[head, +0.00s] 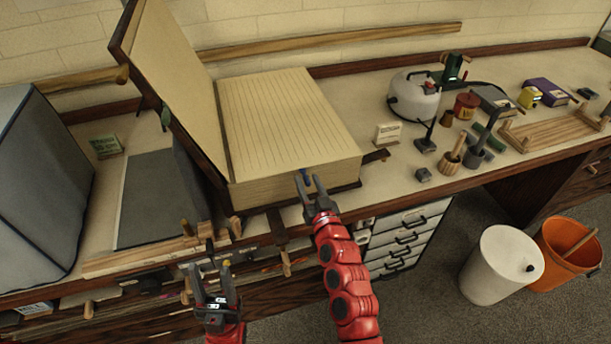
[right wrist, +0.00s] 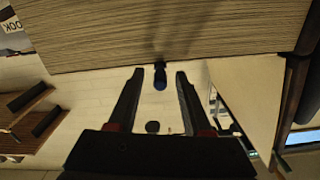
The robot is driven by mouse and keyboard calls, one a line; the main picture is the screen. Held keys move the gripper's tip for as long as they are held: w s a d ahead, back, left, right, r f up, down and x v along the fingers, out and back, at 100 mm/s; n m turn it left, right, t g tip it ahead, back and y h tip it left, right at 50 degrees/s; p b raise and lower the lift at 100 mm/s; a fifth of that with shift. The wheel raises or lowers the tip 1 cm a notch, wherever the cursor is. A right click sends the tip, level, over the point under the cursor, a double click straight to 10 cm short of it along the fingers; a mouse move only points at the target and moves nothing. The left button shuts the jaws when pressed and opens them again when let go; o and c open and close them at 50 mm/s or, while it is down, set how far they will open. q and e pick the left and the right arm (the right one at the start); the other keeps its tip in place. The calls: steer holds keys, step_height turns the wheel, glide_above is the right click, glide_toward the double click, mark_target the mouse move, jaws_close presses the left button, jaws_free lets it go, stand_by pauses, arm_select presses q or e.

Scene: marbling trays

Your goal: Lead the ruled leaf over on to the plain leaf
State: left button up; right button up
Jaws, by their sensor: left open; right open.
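A thick book lies open on the bench. The ruled leaf (head: 285,115) lies flat on top of its page block (head: 290,180). The plain leaf (head: 170,75) stands tilted up on the opened cover at the left. My left gripper (head: 213,272) is open and empty, low before the bench.
A grey slab (head: 155,195) lies left of the book and a large grey box (head: 40,180) beyond it. A white kettle-like pot (head: 412,98) and several small tools stand to the right. A white bin (head: 500,265) and orange bucket (head: 568,255) are on the floor.

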steer(key=shift+x, duration=1.2)
jaws_close()
stand_by(0.9)
